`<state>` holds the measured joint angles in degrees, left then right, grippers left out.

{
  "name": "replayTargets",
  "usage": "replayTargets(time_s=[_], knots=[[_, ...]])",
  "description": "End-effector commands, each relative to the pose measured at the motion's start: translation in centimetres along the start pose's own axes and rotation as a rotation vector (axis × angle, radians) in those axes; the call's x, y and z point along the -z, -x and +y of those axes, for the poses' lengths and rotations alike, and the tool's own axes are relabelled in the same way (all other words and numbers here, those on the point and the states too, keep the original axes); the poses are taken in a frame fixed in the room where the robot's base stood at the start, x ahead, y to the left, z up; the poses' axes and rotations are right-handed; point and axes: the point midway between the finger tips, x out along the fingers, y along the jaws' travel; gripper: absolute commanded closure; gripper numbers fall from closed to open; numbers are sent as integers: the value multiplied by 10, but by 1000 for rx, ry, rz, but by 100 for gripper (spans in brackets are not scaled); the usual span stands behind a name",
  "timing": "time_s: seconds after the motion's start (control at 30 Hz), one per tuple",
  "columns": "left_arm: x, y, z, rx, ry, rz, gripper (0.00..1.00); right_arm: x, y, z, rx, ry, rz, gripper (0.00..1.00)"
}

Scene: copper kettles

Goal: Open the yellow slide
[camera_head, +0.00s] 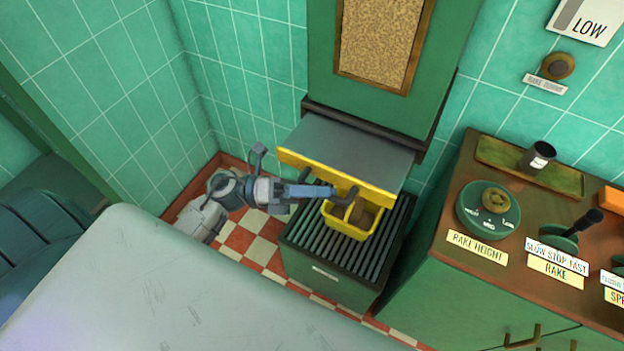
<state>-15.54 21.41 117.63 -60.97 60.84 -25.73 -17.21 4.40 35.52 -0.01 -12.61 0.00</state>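The yellow slide (370,186) is a grey plate with a yellow front edge, and it sticks out from under the green hopper (400,105). Dark handle parts (347,197) show on its front edge. My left gripper (328,190) reaches in from the left, its fingers overlapping the handle in the picture. The fingers look like one narrow piece, so I cannot tell whether they are shut on the handle. A yellow bin (348,230) with brown contents stands below the slide, partly covered by it and my gripper. My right gripper is out of view.
The bin stands on a dark slatted top (300,232) of a green box. A green cabinet (452,290) with a rake height dial (488,210) and a lever (575,232) stands to the right. A pale surface (170,290) fills the lower left.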

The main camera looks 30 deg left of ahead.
Motion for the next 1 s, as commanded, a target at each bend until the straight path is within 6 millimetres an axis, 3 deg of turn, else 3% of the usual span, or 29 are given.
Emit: replayTargets(time_s=[0.17, 0.53, 0.8, 1.0], knots=[[2, 10, 2, -2, 0, 4, 65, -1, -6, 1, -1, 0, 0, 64], [2, 57, 3, -5, 2, 6, 65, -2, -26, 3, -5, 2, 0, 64], [2, 90, 2, -5, 3, 5, 65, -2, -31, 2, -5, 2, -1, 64], [1, 104, 1, -2, 2, 3, 65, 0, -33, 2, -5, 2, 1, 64]])
